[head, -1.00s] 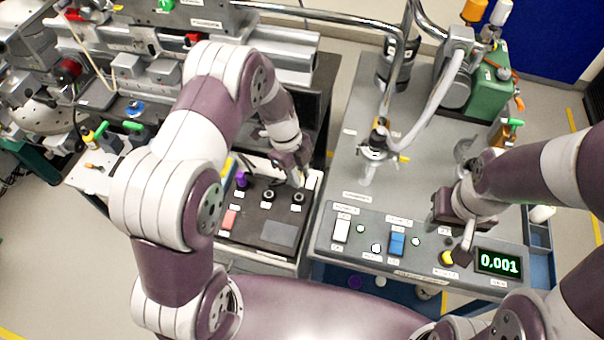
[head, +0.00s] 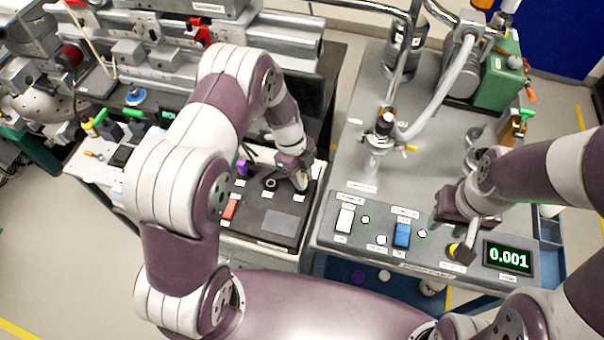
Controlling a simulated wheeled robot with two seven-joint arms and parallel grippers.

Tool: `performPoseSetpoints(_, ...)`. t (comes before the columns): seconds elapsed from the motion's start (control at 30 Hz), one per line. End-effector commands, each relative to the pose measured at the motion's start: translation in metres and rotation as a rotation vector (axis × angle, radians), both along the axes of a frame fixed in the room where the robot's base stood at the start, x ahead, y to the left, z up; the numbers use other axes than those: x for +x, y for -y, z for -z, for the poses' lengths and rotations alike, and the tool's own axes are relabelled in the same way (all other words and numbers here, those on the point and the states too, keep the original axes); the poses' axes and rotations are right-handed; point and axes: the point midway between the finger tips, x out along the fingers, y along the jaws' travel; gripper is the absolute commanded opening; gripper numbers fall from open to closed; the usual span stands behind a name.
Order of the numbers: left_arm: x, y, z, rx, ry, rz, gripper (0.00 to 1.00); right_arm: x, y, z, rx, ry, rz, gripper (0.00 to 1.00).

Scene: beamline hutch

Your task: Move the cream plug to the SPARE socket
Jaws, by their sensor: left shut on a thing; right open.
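My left gripper (head: 299,178) is over the right part of the dark socket panel (head: 254,205), shut on a pale piece, the cream plug (head: 302,185). The fingers hide most of the plug, and I cannot tell whether it is seated. An open round socket (head: 270,184) shows just left of it. A purple plug (head: 241,168) stands further left. The socket labels are too small to read. My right gripper (head: 463,240) is open at the yellow knob (head: 454,250) on the grey console; I cannot tell if they touch.
A red switch (head: 230,208) and a grey plate (head: 279,223) are on the panel's front part. Metal piping rises behind.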

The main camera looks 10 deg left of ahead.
Motion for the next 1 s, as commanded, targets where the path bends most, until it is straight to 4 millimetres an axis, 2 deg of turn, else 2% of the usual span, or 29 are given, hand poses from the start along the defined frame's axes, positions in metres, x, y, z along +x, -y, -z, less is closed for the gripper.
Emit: performPoseSetpoints(1.0,0.0,0.0,0.009,0.0,0.0,0.0,0.0,0.0,0.0,0.01,0.0,0.0,0.0,0.43)
